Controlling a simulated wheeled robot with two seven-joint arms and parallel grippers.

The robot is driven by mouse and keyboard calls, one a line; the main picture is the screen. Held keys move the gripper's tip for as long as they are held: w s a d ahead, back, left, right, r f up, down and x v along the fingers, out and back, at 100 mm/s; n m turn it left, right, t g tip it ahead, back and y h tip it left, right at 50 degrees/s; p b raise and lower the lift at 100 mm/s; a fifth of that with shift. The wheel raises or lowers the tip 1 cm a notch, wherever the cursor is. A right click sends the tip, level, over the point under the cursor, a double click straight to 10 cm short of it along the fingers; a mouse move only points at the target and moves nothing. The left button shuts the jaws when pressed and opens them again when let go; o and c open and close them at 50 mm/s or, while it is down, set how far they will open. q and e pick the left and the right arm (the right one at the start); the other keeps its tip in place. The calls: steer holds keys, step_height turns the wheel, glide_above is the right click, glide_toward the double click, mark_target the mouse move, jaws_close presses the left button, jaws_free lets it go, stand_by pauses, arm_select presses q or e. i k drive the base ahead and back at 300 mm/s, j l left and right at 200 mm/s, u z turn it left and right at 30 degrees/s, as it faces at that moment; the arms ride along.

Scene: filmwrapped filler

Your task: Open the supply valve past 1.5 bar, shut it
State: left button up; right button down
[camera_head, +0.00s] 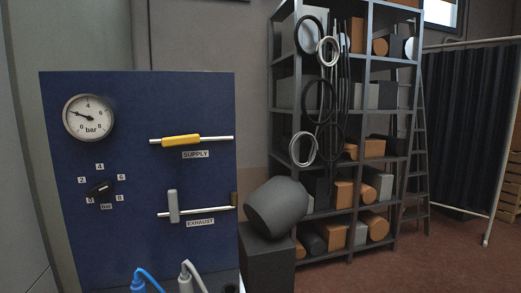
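A blue panel (130,230) stands at the left. Its supply valve has a yellow handle (181,141) lying along a horizontal pipe above the SUPPLY label (195,155). A round white pressure gauge (90,122) marked in bar is at the upper left; its needle points left and slightly up, between 0 and 4, near where 2 would be. Below it is a black regulator knob (99,188) on a 0 to 8 scale. The exhaust valve's grey handle (173,206) stands upright across its pipe, above the EXHAUST label (200,223).
Right of the panel, a dark grey rounded object (277,206) rests on a dark box (266,262). A shelf rack (352,205) with hanging hoses stands behind.

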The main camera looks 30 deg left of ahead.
mark_target(183, 140)
steer(key=u, duration=1.6)
